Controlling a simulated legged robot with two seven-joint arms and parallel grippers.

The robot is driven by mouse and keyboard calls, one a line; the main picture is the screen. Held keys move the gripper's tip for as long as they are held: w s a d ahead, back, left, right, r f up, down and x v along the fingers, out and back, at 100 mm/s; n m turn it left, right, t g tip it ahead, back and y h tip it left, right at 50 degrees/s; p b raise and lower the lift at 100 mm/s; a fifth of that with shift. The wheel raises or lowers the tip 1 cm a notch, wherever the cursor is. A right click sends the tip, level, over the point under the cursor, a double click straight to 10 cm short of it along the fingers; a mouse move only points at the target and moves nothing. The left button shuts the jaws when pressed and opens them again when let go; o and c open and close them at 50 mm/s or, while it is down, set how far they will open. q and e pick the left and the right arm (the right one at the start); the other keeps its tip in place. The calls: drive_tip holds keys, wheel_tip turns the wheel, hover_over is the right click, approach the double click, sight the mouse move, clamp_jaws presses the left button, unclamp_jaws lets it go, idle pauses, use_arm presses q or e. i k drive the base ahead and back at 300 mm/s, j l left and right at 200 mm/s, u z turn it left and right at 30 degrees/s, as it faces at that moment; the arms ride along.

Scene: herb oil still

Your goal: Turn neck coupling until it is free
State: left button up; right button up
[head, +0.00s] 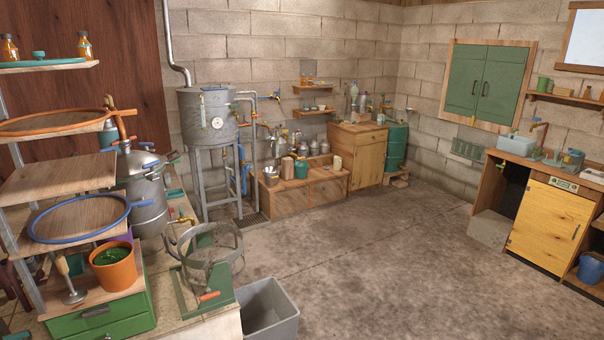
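A steel still pot (148,212) with a domed top stands on the bench at the left, partly behind the shelf rack. A copper pipe (122,122) bends over above its top. A small collar (125,146) sits where the pipe meets the dome and looks like the neck coupling; at this size I cannot tell whether it is tight or loose. Neither of my grippers shows in the head view, and nothing of mine is seen touching the pot or the pipe.
A shelf rack with a blue-rimmed round board (78,222) and an orange pot (114,266) stands close in front of the still. A metal ring stand (206,262) is to its right. A grey bin (267,310) stands on the floor. The floor (385,255) is clear in the middle.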

sight(130, 141)
drive_tip(key=i+l+z, duration=0.35)
drive_tip(key=i, duration=0.45)
drive_tip(key=i+z, duration=0.35)
drive_tip(key=i, duration=0.4)
drive_tip(key=i+j+z, duration=0.2)
drive_tip(key=i+z, duration=0.15)
drive_tip(key=i, duration=0.45)
drive_tip(key=i+j+u, duration=0.25)
drive_tip(key=i+u, duration=0.15)
drive_tip(key=i, duration=0.2)
drive_tip(key=i+u, duration=0.4)
drive_tip(key=i, duration=0.25)
drive_tip(key=i+l+u, duration=0.1)
drive_tip(key=i+u, duration=0.3)
drive_tip(key=i, duration=0.25)
drive_tip(key=i+l+u, duration=0.4)
drive_tip(key=i, duration=0.2)
drive_tip(key=i+j+u, duration=0.15)
drive_tip(key=i+u, duration=0.2)
drive_tip(key=i, duration=0.35)
drive_tip(key=i+u, duration=0.35)
drive_tip(key=i, duration=0.35)
drive_tip(key=i+l+u, duration=0.35)
drive_tip(key=i, duration=0.3)
